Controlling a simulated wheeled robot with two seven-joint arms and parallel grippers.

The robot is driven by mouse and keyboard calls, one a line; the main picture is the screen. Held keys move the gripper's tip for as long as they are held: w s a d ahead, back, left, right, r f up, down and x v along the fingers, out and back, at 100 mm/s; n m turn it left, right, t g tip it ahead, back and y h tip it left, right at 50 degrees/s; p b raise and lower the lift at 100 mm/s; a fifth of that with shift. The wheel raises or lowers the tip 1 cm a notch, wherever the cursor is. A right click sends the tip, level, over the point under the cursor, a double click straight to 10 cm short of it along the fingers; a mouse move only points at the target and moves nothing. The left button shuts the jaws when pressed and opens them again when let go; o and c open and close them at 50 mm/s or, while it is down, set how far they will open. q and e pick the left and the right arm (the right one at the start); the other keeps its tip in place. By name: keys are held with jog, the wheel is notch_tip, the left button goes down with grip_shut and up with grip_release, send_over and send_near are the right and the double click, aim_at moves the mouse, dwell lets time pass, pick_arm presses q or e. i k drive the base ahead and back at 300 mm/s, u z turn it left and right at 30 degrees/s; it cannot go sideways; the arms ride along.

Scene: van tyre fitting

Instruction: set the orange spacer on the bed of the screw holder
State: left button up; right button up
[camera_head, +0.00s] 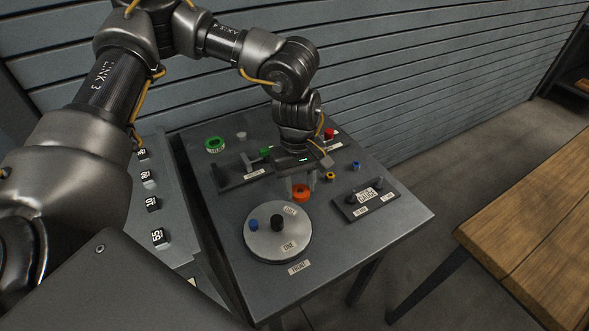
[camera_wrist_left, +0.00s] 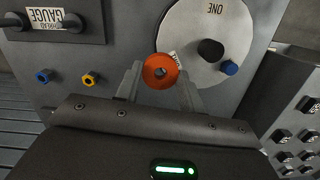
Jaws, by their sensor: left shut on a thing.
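My left gripper (camera_head: 300,187) is shut on the orange spacer (camera_head: 301,194), a ring with a dark centre. In the left wrist view the spacer (camera_wrist_left: 160,68) sits between the two fingertips, in front of the edge of the round plate; its exact height above the bench is hard to tell. The dark block with upright parts and a label, seemingly the screw holder (camera_head: 232,181), lies behind and to the left of the gripper in the head view. My gripper and wrist hide part of it. My right gripper is not in view.
A round metal plate (camera_head: 262,240) with black and blue knobs lies in front. The thread gauge block (camera_head: 352,211) is at right. A green ring (camera_head: 214,144), a red piece (camera_head: 329,133), blue nut (camera_head: 356,166) and yellow nut (camera_head: 330,176) stand around. Bare bench lies at front right.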

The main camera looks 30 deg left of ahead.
aim_at(234, 174)
jog(key=z, duration=1)
jog(key=k, duration=0.9)
jog(key=u, duration=0.55)
